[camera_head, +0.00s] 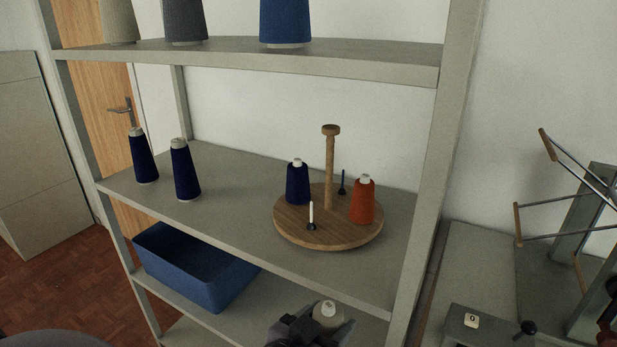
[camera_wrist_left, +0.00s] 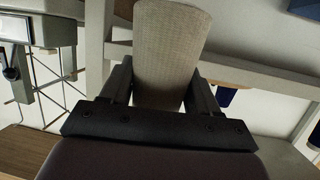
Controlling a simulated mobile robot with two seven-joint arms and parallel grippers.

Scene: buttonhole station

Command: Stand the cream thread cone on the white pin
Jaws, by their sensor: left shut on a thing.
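The cream thread cone (camera_wrist_left: 172,50) is held between the two fingers of my left gripper (camera_wrist_left: 161,90) in the left wrist view. In the head view the cone (camera_head: 328,311) is low at the bottom, in front of the shelf, its pale top up; its lower part is hidden by my left gripper (camera_head: 312,328). The white pin (camera_head: 311,213) stands upright and bare on the front of the round wooden turntable (camera_head: 338,236), on the middle shelf, above and behind the held cone. My right gripper is not in view.
A navy cone (camera_head: 298,184), an orange cone (camera_head: 362,201), a wooden post (camera_head: 330,165) and a blue pin (camera_head: 342,183) stand on the turntable. Two navy cones (camera_head: 184,172) stand left on the middle shelf (camera_head: 235,200). An upper shelf (camera_head: 350,58) overhangs; a blue bin (camera_head: 190,270) sits below.

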